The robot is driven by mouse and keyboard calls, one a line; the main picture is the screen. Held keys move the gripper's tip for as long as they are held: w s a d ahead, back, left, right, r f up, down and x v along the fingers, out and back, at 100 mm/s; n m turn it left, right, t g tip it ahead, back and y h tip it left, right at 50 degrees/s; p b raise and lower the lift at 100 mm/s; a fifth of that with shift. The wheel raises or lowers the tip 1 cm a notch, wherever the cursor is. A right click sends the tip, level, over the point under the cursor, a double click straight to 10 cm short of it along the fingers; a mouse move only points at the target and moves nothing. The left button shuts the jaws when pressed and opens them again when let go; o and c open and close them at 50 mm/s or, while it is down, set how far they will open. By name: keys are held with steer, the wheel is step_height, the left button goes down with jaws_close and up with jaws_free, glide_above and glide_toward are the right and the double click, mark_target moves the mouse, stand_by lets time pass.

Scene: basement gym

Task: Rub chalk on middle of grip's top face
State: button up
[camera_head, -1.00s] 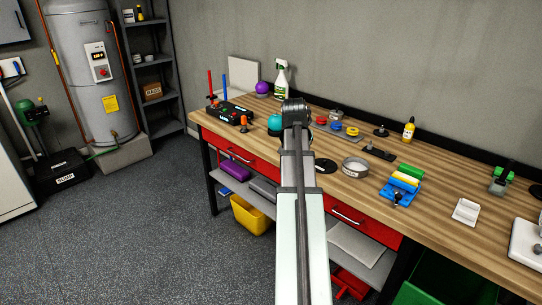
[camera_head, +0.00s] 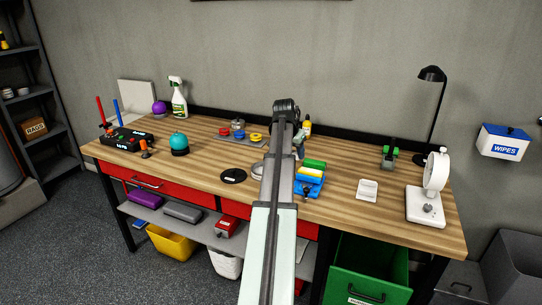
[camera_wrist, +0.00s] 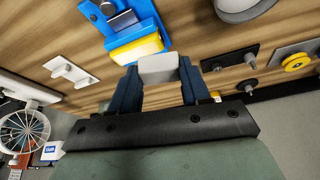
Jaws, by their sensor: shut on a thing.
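My gripper (camera_wrist: 158,76) is shut on a small white block, which looks like the chalk (camera_wrist: 158,68), held between its two dark blue fingers. In the head view my gripper (camera_head: 299,145) hangs at the end of the arm above the bench, and the chalk is too small to tell there. In the wrist view the chalk's far end lies close to a yellow block on a blue holder (camera_wrist: 92,10); I cannot tell whether they touch. The blue holder also shows in the head view (camera_head: 308,189), with green and yellow bars. I cannot tell which thing is the grip.
Bare wood lies around the white tray.

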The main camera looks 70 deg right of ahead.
mark_target(303, 168)
steer(key=d+r+m+g, duration=0.1)
steer(key=d+m, duration=0.3)
steer(key=d, duration=0.1)
steer(key=shift+s+a+f+m+g+y, duration=0.15)
steer(key=shift+s+f+m+g+y, duration=0.2)
steer(key=shift+f+m, duration=0.75)
steer(key=shift+s+a+f+m+g+y, duration=0.25)
steer(key=shift+f+m+y, duration=0.2)
steer(key=shift+f+m, duration=0.65)
steer(key=shift+s+a+f+m+g+y, duration=0.1)
steer(key=shift+s+f+m+g+y, duration=0.2)
steer(key=shift+f+m, duration=0.75)
steer(key=shift+s+f+n, duration=0.2)
steer(key=shift+s+f, duration=0.05)
steer(key=shift+s, duration=0.65)
steer(key=shift+s+f+n, duration=0.15)
steer(key=shift+s+f, duration=0.1)
steer(key=shift+s, duration=0.65)
steer(key=shift+w, duration=2.05)
step_height(303, 168, up, 8)
steer(key=shift+s, duration=0.15)
